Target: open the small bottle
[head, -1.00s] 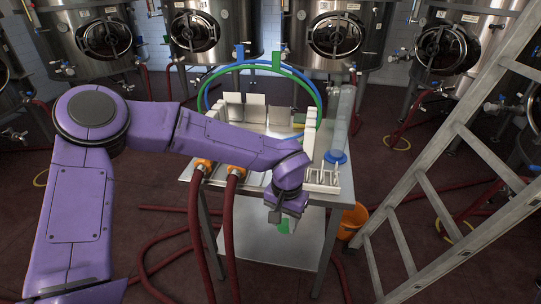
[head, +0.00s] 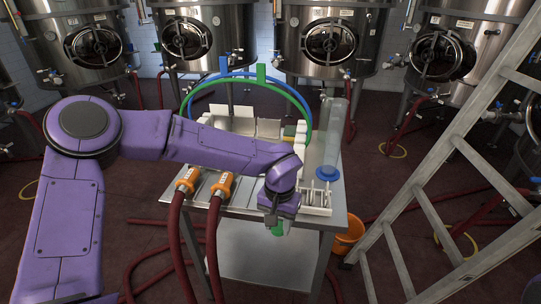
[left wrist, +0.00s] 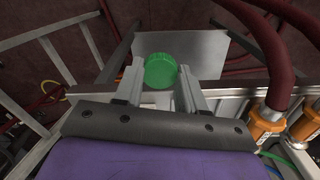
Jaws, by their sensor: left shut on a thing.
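My left gripper (head: 279,216) hangs at the front edge of the steel table, its fingers pointing down. It is shut on a green cap (head: 277,230), of which only a little shows below the jaws in the head view. In the left wrist view the round green cap (left wrist: 160,71) sits between the two fingertips of my left gripper (left wrist: 159,82). I cannot tell whether a bottle body is joined to the cap; none shows clearly. My right gripper is not in view.
The steel table (head: 336,212) carries a white rack (head: 318,198), a clear cylinder with blue base (head: 328,172) and green and blue hoops (head: 262,80). Red hoses with orange couplings (head: 220,185) hang in front. An aluminium ladder (head: 430,215) and orange bucket (head: 349,236) stand right.

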